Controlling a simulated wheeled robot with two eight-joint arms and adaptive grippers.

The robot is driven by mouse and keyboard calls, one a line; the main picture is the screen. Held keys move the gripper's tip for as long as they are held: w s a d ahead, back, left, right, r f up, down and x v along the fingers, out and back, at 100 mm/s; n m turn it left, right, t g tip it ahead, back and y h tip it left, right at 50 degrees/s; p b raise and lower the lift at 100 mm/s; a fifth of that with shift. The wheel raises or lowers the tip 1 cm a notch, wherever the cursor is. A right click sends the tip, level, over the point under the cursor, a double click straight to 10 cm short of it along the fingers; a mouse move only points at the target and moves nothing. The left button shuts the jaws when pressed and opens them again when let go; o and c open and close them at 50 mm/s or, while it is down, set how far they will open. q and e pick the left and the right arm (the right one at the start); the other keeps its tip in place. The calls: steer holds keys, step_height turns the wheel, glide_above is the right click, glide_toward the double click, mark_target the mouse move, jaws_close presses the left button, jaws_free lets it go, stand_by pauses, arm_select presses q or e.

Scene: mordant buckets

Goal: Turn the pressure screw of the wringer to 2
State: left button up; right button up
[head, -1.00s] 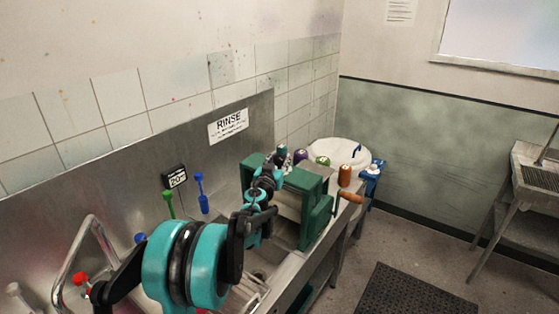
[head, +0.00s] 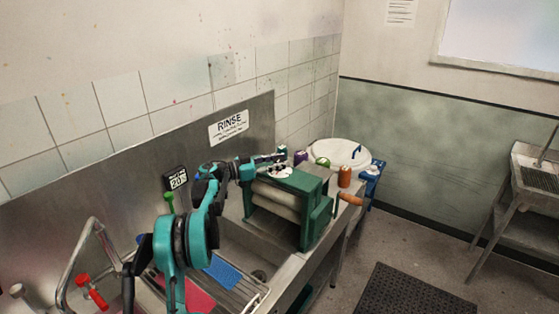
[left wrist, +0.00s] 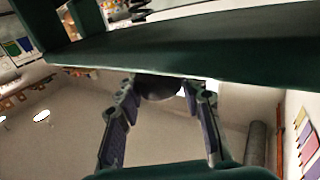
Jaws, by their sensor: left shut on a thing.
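The green wringer (head: 317,222) with pale rollers stands at the edge of the sink. A white dial (head: 281,173) with dark and red marks lies on its top; its numbers are too small to read. My left gripper (head: 272,159) reaches in from the left over the wringer's top, just above the dial. In the left wrist view, its fingers (left wrist: 165,92) are shut on a dark round knob (left wrist: 158,88), apparently the pressure screw, beside the green top beam (left wrist: 190,48). In the head view my gripper hides the knob. My right gripper is out of view.
The steel sink (head: 240,262) below holds a rack with a blue cloth (head: 222,271) and a red cloth (head: 198,298). An orange crank handle (head: 350,198) sticks out at the wringer's right. A white tub (head: 338,152) and coloured pots stand behind.

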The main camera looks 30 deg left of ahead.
arm_select(q)
steer(key=shift+m+g+h+p, duration=0.8)
steer(key=shift+m+g+h, duration=0.7)
steer(key=shift+g+h, duration=0.15)
steer(key=shift+g, duration=0.35)
steer(key=o, duration=1.2)
steer(key=v, duration=1.2)
steer(key=shift+f, duration=0.15)
